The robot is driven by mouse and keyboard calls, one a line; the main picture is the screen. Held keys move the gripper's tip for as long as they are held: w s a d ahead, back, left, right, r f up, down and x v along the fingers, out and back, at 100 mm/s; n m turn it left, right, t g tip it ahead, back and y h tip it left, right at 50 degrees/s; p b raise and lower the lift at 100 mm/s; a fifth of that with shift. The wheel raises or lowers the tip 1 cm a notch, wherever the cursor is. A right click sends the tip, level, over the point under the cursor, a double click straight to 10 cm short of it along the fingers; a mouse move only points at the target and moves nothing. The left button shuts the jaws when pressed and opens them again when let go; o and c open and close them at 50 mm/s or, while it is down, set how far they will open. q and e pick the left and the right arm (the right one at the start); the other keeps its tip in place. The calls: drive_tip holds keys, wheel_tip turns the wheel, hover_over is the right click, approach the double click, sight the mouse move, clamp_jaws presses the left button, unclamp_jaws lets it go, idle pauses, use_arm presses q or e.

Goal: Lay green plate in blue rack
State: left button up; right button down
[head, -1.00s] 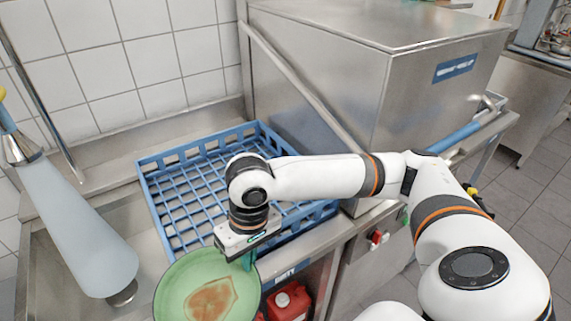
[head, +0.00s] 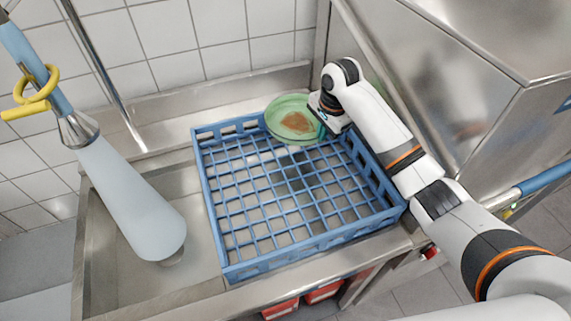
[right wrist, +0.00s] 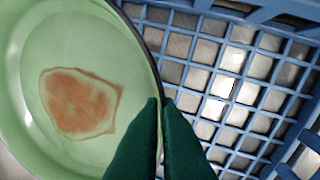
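The green plate (head: 291,119) has a brown stain on its face. In the head view it is at the far edge of the blue rack (head: 215,215), over the far right part of the grid. My right gripper (head: 322,130) is shut on the plate's right rim. In the right wrist view the green fingertips (right wrist: 160,125) pinch the rim of the plate (right wrist: 75,50), with the rack's grid (right wrist: 225,85) below and beside it. I cannot tell whether the plate touches the rack. The left gripper is not in view.
A spray hose with a pale blue sleeve (head: 125,200) hangs at the left over the sink (head: 110,265). A steel dishwasher (head: 465,75) stands at the right. A tiled wall (head: 225,40) is behind. The rack's near part is empty. Red containers (head: 325,291) are below the counter.

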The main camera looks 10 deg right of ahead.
drive_tip(key=shift+w+f, duration=0.1)
drive_tip(key=shift+f, duration=0.25)
wheel_tip(320, 180, down, 5)
drive_tip(key=shift+f+p, duration=0.1)
drive_tip(key=shift+p, duration=0.65)
wheel_tip(320, 180, down, 4)
drive_tip(key=shift+r+p, duration=0.1)
drive_tip(key=shift+p, duration=0.25)
drive_tip(key=shift+f, duration=0.25)
drive_tip(key=c, duration=1.6)
unclamp_jaws()
drive_tip(key=shift+c, duration=0.2)
